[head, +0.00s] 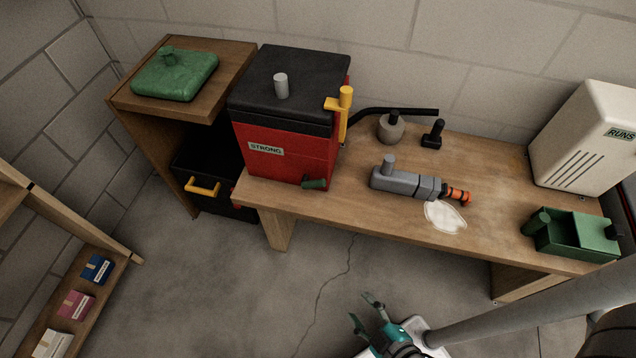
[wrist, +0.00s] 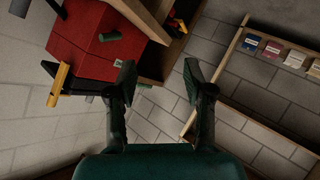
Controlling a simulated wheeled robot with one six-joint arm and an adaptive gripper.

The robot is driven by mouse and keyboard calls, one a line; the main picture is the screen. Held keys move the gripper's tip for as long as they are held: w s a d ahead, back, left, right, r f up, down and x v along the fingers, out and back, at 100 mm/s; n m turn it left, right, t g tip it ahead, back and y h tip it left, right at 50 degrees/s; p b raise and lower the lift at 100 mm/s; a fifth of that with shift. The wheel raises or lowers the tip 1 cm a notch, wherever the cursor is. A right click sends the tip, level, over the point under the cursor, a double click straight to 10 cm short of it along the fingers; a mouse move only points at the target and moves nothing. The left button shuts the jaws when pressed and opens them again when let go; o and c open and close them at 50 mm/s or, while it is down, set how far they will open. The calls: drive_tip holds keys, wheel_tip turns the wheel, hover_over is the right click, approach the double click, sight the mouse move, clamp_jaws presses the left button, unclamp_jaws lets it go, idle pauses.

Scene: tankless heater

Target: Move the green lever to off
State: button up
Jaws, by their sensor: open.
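A small dark green lever (head: 314,183) sticks out low on the front of a red box with a black lid (head: 290,150), near its right corner. In the wrist view the red box (wrist: 92,40) is at the upper left, and a green lever (wrist: 110,36) stands out from it. I cannot tell its on or off marks. My gripper (head: 364,309) is at the bottom of the head view, in front of and below the bench, well apart from the lever. In the wrist view my gripper (wrist: 158,76) is open, with nothing between its fingers.
The box also has a yellow lever (head: 344,112) and a grey knob (head: 281,85). The wooden bench (head: 375,222) holds a grey tool (head: 405,182), a green box (head: 577,235) and a white unit (head: 590,140). A shelf (head: 105,265) stands left. The floor (head: 240,290) between is clear.

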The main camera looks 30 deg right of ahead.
drive_tip(key=w+d+f+n+g+h, duration=0.1)
drive_tip(key=w+d+f+n+h, duration=0.15)
drive_tip(key=w+f, duration=0.45)
drive_tip(key=n+h, duration=0.5)
drive_tip(key=h, duration=0.4)
approach(317, 186)
drive_tip(key=x, duration=1.1)
drive_tip(key=shift+d+f, duration=0.1)
clamp_jaws()
